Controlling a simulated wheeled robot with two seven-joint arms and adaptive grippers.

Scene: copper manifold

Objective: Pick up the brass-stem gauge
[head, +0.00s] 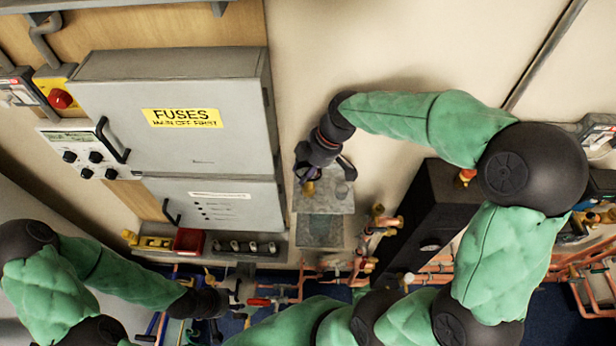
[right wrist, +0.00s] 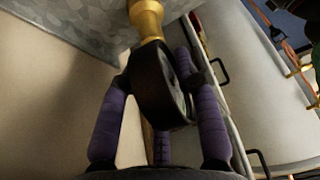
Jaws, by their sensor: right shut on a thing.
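The brass-stem gauge has a round black body (right wrist: 160,85) and a brass stem (right wrist: 147,20) in the right wrist view. My right gripper (head: 308,176) is shut on the gauge's body, with its purple fingers around it (right wrist: 160,120). The brass stem also shows in the head view (head: 309,187), beside the grey galvanized shelf (head: 335,200). The stem points to the mottled grey metal in the wrist view; I cannot tell whether they touch. The gauge's dial is mostly hidden. My left gripper (head: 228,300) is low by the pipes, and its fingers are too small to judge.
A grey fuse cabinet (head: 165,110) stands left of my right gripper. Below it is a ledge with a red bin (head: 189,241) and several small fittings. A tall black box (head: 425,225) and copper pipes (head: 440,268) are to the right. Bare wall lies above the shelf.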

